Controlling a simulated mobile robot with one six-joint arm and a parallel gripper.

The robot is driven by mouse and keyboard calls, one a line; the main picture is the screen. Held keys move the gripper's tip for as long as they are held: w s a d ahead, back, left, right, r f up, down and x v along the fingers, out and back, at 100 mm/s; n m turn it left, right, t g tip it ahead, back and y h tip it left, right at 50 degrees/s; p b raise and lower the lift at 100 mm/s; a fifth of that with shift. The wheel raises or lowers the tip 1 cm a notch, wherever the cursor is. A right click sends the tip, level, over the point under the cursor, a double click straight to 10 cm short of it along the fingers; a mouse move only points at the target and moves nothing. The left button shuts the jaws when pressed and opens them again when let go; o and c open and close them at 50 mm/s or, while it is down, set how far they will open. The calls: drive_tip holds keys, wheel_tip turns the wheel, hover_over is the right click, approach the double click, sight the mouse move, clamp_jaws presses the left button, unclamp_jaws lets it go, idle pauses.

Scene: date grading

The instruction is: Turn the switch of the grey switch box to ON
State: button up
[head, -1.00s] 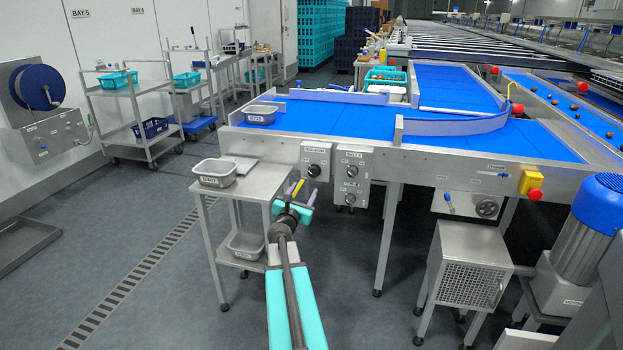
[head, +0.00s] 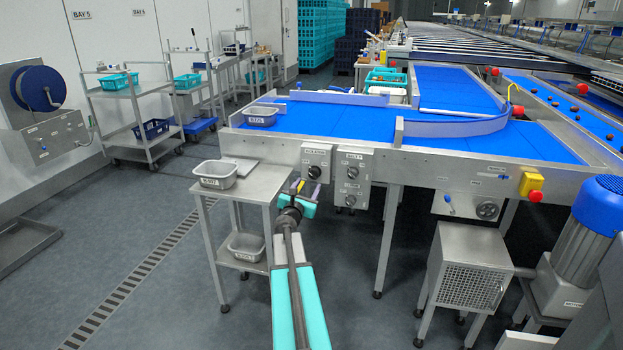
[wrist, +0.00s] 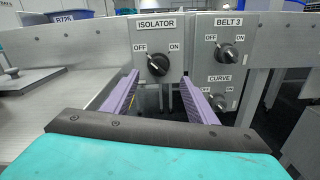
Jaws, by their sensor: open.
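The grey switch box labelled ISOLATOR (head: 316,176) is fixed to the front of the blue belt table. In the wrist view the box (wrist: 143,38) carries one black rotary knob (wrist: 158,66), with OFF at its upper left and ON at its upper right. The knob's pointer seems to lean toward OFF, but it is small. My gripper (head: 307,187) is in front of and a little below this box. In the wrist view its two purple fingers (wrist: 160,82) are spread and empty, one on each side below the knob. Contact with the knob is not visible.
A second grey box labelled BELT 3 and CURVE (wrist: 222,75), with two knobs, is close on the right. A steel side table (head: 255,185) with a grey tub (head: 215,176) stands left. A red stop button (head: 535,195) is farther right. Open floor lies left.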

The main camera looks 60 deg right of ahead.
sight(314, 174)
drive_tip(key=shift+x, duration=4.5)
